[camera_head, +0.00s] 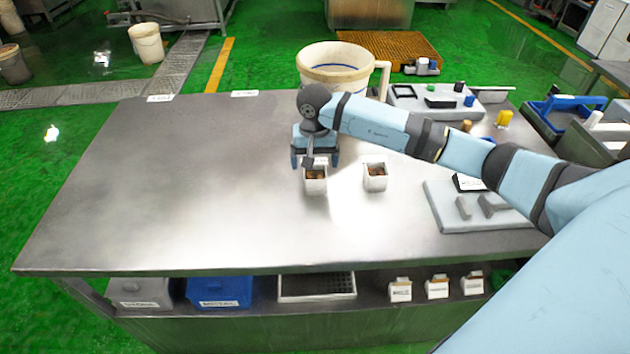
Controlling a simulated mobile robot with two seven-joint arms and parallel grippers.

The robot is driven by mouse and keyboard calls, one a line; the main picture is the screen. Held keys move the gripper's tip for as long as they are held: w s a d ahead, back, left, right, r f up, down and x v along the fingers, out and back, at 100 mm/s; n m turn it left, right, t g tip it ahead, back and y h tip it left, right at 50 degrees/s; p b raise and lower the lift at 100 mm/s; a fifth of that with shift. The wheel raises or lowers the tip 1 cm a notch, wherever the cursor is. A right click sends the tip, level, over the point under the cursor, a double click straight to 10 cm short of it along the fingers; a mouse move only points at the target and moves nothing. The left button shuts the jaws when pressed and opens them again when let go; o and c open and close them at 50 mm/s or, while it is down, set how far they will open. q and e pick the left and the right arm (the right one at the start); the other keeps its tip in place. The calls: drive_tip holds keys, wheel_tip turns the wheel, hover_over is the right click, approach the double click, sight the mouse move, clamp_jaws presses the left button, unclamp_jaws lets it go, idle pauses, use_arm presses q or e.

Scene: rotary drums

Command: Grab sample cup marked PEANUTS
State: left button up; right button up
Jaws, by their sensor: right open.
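Two small white sample cups with brown contents stand on the steel table. The left cup (315,184) is directly below my right gripper, and the right cup (375,181) stands a short way to its right. No marking can be read on either, so I cannot tell which is PEANUTS. My right gripper (315,161) points down, open, with its fingers at either side of the left cup's top. I cannot tell whether the fingers touch it. The gripper hides part of that cup's back rim. My left gripper is out of view.
A large white bucket (336,64) stands behind the gripper. A grey panel (478,212) with blocks lies at the right of the steel table (180,190). Several labelled boxes, including a blue bin (220,290), sit on the shelf below. The table's left half is clear.

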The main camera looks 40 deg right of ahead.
sight(315, 172)
wheel_tip(315, 172, down, 5)
drive_tip(key=shift+d+r+p, duration=0.1)
drive_tip(key=shift+p, duration=0.3)
drive_tip(key=c, duration=1)
drive_tip(key=shift+c, duration=0.4)
drive_tip(key=shift+r, duration=0.1)
